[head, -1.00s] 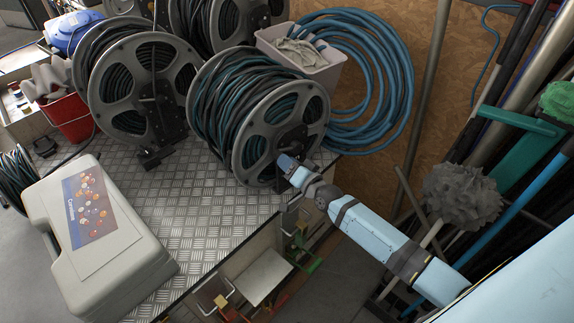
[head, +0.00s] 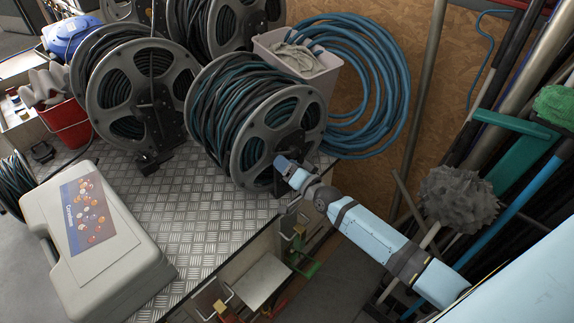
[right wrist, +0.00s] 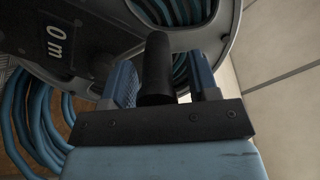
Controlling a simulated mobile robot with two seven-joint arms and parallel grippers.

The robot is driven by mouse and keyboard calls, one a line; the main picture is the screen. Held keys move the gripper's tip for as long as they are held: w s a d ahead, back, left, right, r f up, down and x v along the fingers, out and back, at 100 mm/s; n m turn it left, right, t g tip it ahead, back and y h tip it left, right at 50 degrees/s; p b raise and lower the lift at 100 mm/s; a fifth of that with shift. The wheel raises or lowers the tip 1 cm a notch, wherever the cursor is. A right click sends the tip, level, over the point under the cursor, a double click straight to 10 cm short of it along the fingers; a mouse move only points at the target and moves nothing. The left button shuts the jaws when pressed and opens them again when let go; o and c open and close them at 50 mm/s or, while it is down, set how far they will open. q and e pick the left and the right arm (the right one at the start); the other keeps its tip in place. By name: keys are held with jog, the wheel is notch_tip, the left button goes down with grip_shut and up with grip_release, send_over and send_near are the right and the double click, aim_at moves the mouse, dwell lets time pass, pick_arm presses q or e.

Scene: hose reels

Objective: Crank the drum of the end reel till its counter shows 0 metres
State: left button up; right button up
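The end reel (head: 270,138), a grey-flanged drum wound with dark and teal hose, stands at the right front corner of the metal-topped bench. My right gripper (head: 283,163) is at the lower front of its flange. In the right wrist view, the black crank handle (right wrist: 156,72) stands between the two blue fingers of the gripper (right wrist: 162,80). Narrow gaps show beside the handle, so the fingers look open around it. In the head view the handle is hidden by the gripper. My left gripper is not in view.
Other hose reels (head: 135,88) stand to the left and behind. A grey case (head: 95,245) lies at the bench's front left. A pale bin (head: 305,75) and a blue hose coil (head: 385,90) are behind. Brooms and poles (head: 500,170) crowd the right side.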

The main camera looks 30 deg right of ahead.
jog(key=shift+s, duration=0.1)
jog(key=b+v, duration=0.1)
jog(key=v, duration=1.2)
jog(key=shift+s+b, duration=0.3)
jog(key=shift+b, duration=0.05)
jog(key=s+a+f+n+g+p, duration=0.2)
jog(key=s+a+f+n+g, duration=0.1)
jog(key=s+a+f+n, duration=0.1)
jog(key=s+a+f+n+g+p, duration=0.2)
jog(key=s+a+n, duration=0.4)
jog(key=s+a, duration=0.3)
jog(key=s+f+g, duration=0.1)
jog(key=s+f, duration=0.1)
jog(key=shift+s+g+h, duration=0.3)
jog(key=shift+s, duration=0.05)
